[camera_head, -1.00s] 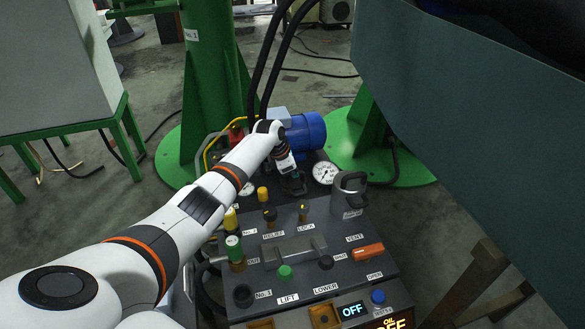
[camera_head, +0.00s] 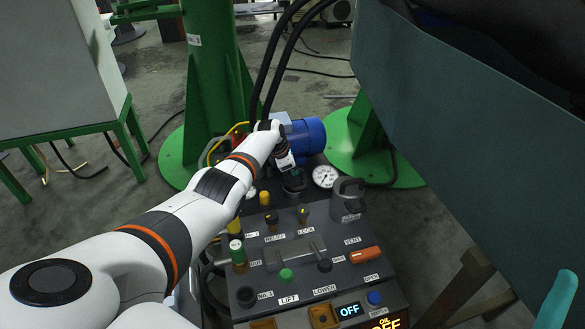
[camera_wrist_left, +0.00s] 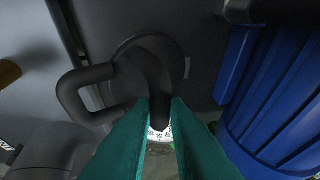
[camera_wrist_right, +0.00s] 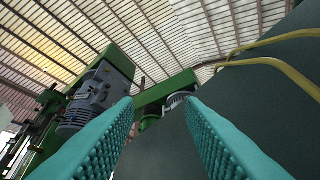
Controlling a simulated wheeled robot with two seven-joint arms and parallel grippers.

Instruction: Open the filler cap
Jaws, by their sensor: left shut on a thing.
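The filler cap (camera_wrist_left: 150,62) is a dark round piece with a thick black loop handle (camera_wrist_left: 84,92), seen close up in the left wrist view. My left gripper (camera_wrist_left: 158,112) is shut on the cap's black part between its teal fingers. In the head view, the left gripper (camera_head: 289,168) points down at the dark cap (camera_head: 294,187) at the back of the unit, which it partly hides. I cannot tell whether the cap is loosened. My right gripper (camera_wrist_right: 162,110) is open and empty, with its fingers wide apart; one teal finger (camera_head: 558,302) shows at the head view's lower right.
The control panel (camera_head: 300,262) has several knobs and an orange handle (camera_head: 364,255). A pressure gauge (camera_head: 325,176), a grey handled part (camera_head: 348,200) and a blue motor (camera_head: 306,134) crowd the cap. Black hoses (camera_head: 272,70) rise behind. A large teal-grey body (camera_head: 450,130) fills the right.

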